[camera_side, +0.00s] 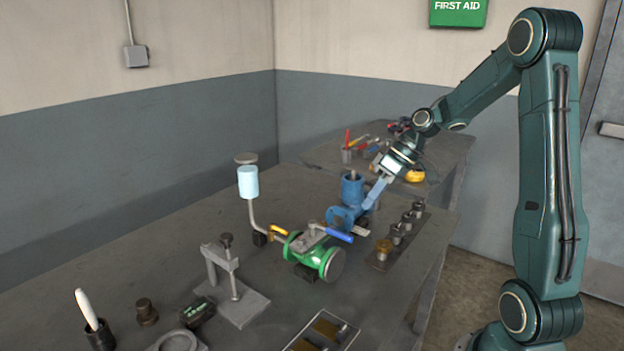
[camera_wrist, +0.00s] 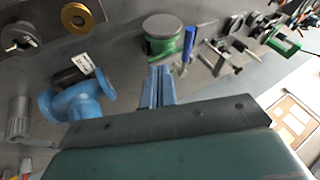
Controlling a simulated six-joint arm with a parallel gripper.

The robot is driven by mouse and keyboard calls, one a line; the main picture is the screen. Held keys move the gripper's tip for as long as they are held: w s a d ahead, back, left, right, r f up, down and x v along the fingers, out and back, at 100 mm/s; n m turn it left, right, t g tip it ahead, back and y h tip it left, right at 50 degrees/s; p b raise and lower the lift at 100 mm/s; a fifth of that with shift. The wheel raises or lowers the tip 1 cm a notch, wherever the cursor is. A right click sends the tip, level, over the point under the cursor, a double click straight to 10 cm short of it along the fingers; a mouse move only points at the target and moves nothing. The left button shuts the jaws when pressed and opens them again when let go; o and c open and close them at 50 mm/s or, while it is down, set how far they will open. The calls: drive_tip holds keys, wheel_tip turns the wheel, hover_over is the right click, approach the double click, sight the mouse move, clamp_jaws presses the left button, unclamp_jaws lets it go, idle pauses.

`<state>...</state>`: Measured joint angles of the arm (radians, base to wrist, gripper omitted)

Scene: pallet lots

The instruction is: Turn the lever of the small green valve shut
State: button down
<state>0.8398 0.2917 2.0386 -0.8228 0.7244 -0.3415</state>
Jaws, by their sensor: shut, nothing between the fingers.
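The small green valve (camera_side: 312,254) lies on the bench, its round grey end face toward the lower right. Its blue-handled lever (camera_side: 340,236) sits above the body and points right, roughly along the body's length. In the wrist view the green valve (camera_wrist: 163,46) is beyond the fingertips, with the blue lever handle (camera_wrist: 188,46) to its right. My gripper (camera_side: 367,207) is shut and empty, pointing down-left, beside the blue fitting and apart from the lever. Its narrow blue fingers also show in the wrist view (camera_wrist: 160,70).
A blue flanged fitting (camera_side: 350,193) stands close to my gripper. A rack of metal parts (camera_side: 384,262) is to the right. A bent pipe with a light blue cylinder (camera_side: 248,183) rises behind the valve. A clamp stand (camera_side: 240,300) is at front left.

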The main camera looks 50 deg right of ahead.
sight(331, 231)
drive_tip(key=w+a+f, duration=0.1)
drive_tip(key=a+f, duration=0.2)
drive_tip(key=a, duration=0.2)
drive_tip(key=shift+w+a+f, duration=0.15)
drive_tip(key=shift+a+f, duration=0.1)
drive_tip(key=shift+f, duration=0.15)
drive_tip(key=shift+a, duration=0.2)
